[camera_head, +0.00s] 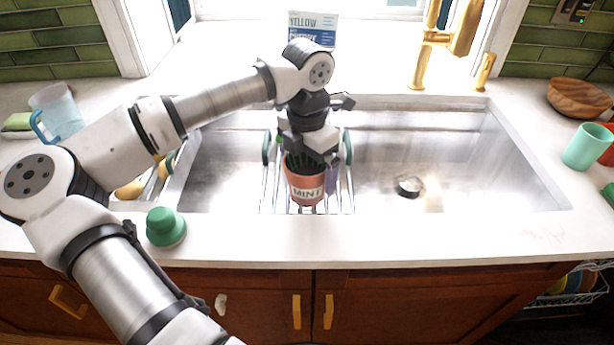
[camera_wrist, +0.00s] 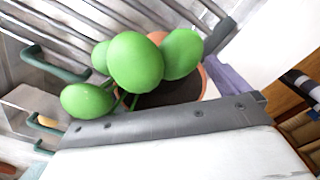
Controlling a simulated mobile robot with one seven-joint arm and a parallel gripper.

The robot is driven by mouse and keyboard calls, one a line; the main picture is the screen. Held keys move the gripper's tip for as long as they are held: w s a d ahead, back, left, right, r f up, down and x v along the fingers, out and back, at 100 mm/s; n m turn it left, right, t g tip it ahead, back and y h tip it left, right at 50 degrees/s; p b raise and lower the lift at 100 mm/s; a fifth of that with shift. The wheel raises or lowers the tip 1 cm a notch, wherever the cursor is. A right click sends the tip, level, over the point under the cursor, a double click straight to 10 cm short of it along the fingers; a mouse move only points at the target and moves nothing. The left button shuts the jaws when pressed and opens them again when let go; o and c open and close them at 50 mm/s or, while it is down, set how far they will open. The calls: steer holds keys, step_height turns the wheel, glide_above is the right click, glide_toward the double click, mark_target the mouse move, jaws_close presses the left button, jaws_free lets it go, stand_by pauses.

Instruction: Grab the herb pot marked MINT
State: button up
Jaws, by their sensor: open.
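The terracotta pot with the white MINT label (camera_head: 305,190) stands in a wire rack (camera_head: 349,198) in the sink, label facing the front. My gripper (camera_head: 313,152) is open, pointing down right over the pot and hiding part of its top. In the wrist view the pot's orange rim (camera_wrist: 211,88), dark soil and rounded green leaves (camera_wrist: 135,62) are close, beside the grey gripper edge. Whether the fingers touch the pot cannot be told.
A purple item (camera_wrist: 232,78) sits beside the pot in the rack. Green-capped rack handles (camera_head: 266,147) rise on the left. The sink's right side is mostly clear.

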steer(key=shift+f, duration=0.85)
steer(key=shift+c, duration=0.3)
steer(key=c, duration=1.1)
steer(key=shift+r, duration=0.1)
steer(key=shift+c, duration=0.2)
